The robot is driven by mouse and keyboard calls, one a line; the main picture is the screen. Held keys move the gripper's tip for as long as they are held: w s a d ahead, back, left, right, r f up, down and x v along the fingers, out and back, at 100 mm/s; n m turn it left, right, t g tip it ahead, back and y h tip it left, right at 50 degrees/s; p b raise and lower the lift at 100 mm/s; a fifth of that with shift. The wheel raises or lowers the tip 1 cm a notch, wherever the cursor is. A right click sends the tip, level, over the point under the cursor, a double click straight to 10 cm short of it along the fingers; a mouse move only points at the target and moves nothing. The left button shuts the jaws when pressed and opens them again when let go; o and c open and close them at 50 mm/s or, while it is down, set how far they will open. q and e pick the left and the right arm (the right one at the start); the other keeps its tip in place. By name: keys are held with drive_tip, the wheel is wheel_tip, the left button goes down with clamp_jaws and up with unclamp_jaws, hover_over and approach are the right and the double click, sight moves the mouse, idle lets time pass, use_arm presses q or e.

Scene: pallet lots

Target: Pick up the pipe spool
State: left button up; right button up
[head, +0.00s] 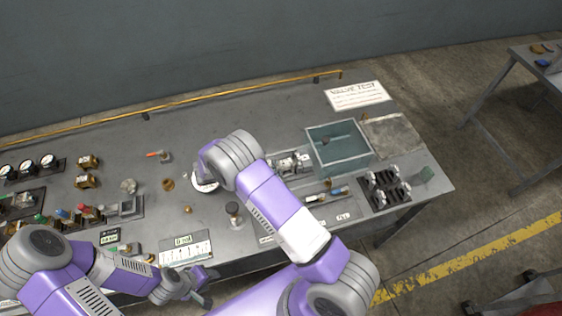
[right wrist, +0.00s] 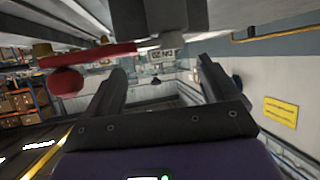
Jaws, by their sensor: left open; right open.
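I cannot tell for sure which part is the pipe spool. A grey flanged metal piece (head: 292,163) lies left of the blue-grey bin, partly behind my right arm. A small upright piece with a dark top (head: 233,209) stands just left of that arm. My left gripper (head: 203,286) is open and empty at the table's front edge, below the white scale card.
The open bin (head: 340,148) stands at the right, with a dark slotted rack (head: 384,189) in front. Gauges (head: 28,168) and small brass fittings (head: 86,172) crowd the left. A yellow pipe (head: 200,95) runs along the back edge. The table's back middle is mostly clear.

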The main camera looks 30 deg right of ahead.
sight(284, 162)
drive_tip(key=shift+s+d, duration=0.15)
drive_tip(key=shift+s, duration=0.45)
drive_tip(key=b+x, duration=0.2)
drive_tip(key=x, duration=0.4)
drive_tip(key=shift+w+d, duration=0.15)
drive_tip(key=shift+w, duration=0.05)
drive_tip(key=shift+w+d+f, duration=0.1)
drive_tip(key=shift+d+f, duration=0.2)
drive_tip(key=shift+d, duration=0.2)
drive_tip(key=shift+r, duration=0.1)
drive_tip(key=shift+c, duration=1)
use_arm(q)
drive_tip(key=shift+s+f, duration=0.2)
drive_tip(key=shift+f, duration=0.35)
drive_tip(key=shift+s+f, duration=0.15)
drive_tip(key=shift+f, duration=0.35)
use_arm(e)
drive_tip(key=c, duration=1.3)
